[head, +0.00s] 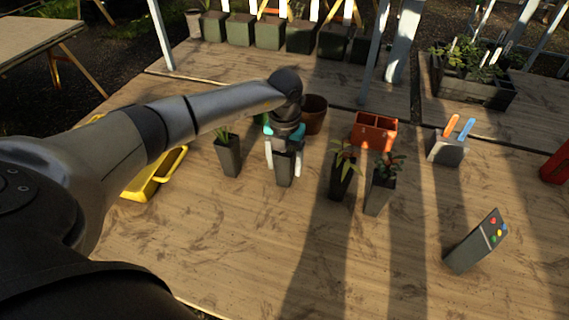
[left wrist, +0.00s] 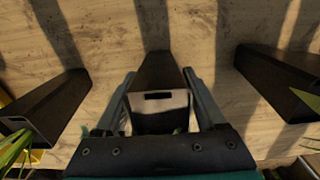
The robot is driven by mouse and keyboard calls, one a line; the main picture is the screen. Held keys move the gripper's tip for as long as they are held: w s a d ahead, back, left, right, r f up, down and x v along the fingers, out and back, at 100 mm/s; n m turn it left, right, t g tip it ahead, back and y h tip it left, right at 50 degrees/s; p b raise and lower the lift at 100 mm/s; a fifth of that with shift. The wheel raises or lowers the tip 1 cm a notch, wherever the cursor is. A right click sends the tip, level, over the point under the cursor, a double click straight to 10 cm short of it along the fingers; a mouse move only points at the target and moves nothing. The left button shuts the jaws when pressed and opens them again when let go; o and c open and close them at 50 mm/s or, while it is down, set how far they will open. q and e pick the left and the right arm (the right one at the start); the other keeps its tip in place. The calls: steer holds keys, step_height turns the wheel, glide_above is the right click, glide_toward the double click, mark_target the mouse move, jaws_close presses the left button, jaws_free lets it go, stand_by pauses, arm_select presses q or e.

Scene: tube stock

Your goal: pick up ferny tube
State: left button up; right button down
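A dark tapered tube (head: 285,171) stands on the wooden bench under my left gripper (head: 284,166). In the left wrist view the same tube (left wrist: 160,72) lies between the two fingers of the gripper (left wrist: 160,82), one on each side. The fingers are apart, with small gaps seeming to show beside the tube. Its plant is mostly hidden by the gripper, with only bits of green showing, so I cannot tell its leaf type. My right gripper is not in view.
A strap-leaved tube (head: 229,158) stands to the left. Behind are a brown pot (head: 314,115) and an orange box (head: 375,131). A yellow tray (head: 146,185) is left.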

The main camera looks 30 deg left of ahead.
arm_select(q)
jaws_close()
stand_by(0.3)
steer(key=shift+r, duration=0.1)
